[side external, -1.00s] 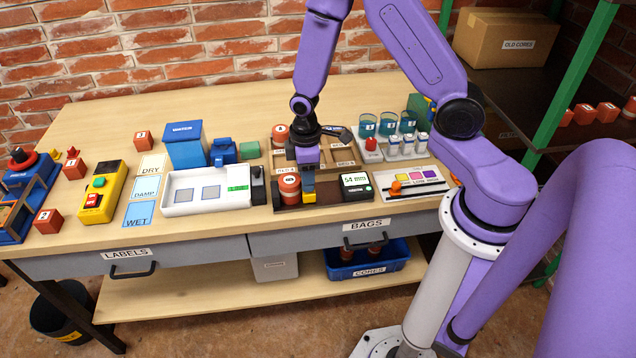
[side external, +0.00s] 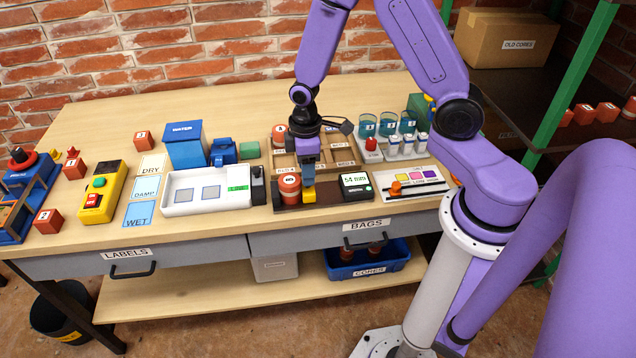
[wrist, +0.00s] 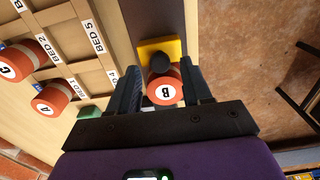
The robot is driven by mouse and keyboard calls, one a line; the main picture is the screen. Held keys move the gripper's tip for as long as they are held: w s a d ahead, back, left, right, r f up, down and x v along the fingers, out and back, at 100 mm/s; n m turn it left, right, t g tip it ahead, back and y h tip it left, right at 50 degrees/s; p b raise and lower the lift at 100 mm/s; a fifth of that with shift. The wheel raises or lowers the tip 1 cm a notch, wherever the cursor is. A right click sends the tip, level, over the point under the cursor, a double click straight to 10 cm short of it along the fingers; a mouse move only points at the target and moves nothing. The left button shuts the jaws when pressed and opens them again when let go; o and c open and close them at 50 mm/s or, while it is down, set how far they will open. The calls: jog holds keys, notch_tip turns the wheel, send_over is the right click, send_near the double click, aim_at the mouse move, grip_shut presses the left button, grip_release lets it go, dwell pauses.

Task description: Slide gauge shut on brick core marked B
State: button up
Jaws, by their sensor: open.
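The slide gauge has a dark bed (side external: 330,195), a yellow slider (side external: 309,196) and a readout box (side external: 356,182) that seems to read 54 mm. The brick core marked B (side external: 289,187) stands at the bed's left end. In the wrist view, core B (wrist: 164,91) lies beside the yellow slider (wrist: 147,48), with the slider's dark knob (wrist: 160,62) between them in the picture. I cannot tell whether slider and core touch. My gripper (side external: 308,176) is over the slider. Its open fingers (wrist: 159,75) lie either side of the knob and core, apart from them.
A wooden sorting tray (side external: 343,158) with bed labels lies behind the gauge. A white scale tray (side external: 206,190) is to the left. A card with coloured squares and an orange slider (side external: 410,184) is to the right. The table's front edge is close to the gauge.

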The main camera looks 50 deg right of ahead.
jog(key=shift+r, duration=2.3)
jog(key=shift+s+r, duration=0.1)
jog(key=s+a+r+n, duration=0.1)
jog(key=s+r, duration=0.5)
jog(key=s, duration=0.5)
jog(key=s+a+r+n, duration=0.2)
jog(key=s+r, duration=0.4)
jog(key=s, duration=0.5)
jog(key=shift+s+a+n, duration=0.15)
jog(key=shift+a+n, duration=0.15)
